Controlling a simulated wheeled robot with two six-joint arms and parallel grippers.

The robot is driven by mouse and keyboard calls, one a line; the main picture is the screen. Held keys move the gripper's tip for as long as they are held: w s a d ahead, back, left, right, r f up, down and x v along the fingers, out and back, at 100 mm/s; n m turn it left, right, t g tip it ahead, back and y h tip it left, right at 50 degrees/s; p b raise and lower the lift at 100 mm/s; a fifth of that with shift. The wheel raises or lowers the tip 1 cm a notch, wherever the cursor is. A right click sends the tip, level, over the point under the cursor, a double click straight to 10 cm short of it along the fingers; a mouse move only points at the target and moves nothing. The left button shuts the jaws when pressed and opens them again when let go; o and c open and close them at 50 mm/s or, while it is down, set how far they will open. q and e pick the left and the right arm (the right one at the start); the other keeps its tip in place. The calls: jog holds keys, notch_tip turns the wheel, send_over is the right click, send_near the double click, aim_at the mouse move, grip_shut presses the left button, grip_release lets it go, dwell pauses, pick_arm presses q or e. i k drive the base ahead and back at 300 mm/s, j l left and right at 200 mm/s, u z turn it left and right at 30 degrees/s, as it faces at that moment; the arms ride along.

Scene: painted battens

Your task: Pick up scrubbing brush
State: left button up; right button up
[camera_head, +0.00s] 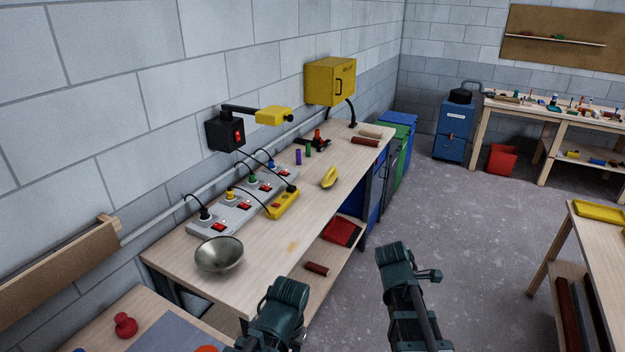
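A small yellow object with a curved top and a darker underside, which looks like the scrubbing brush (329,177), lies on the wooden workbench (262,262) along the left wall. It is near the middle of the bench, towards the front edge. Parts of my two dark teal arms show at the bottom of the view, in front of the bench and well short of the yellow object. No gripper fingers can be made out on either arm. Nothing touches the yellow object.
A metal bowl (219,254), grey power strips (232,208) with plugs and cables, and a yellow socket block (283,204) share the bench. A yellow lamp (273,116) overhangs its back. Another table (592,238) stands at right. The grey floor (462,240) between is clear.

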aim_at(331, 176)
jog(key=i+u, duration=0.1)
jog(key=u, duration=0.3)
jog(key=l+u, duration=0.15)
jog(key=u, duration=0.3)
jog(key=i+l+u, duration=0.1)
jog(key=u, duration=0.3)
jog(key=i+l+u, duration=0.15)
jog(key=l+u, duration=0.2)
jog(key=l, duration=0.4)
jog(key=l+u, duration=0.4)
jog(key=l, duration=0.3)
jog(key=l+u, duration=0.35)
jog(key=l, duration=1.05)
jog(key=k+l, duration=0.1)
jog(key=l, duration=0.5)
jog(key=k+l+u, duration=0.1)
jog(key=l, duration=1.15)
jog(key=k+l, duration=0.15)
jog(key=l, duration=0.45)
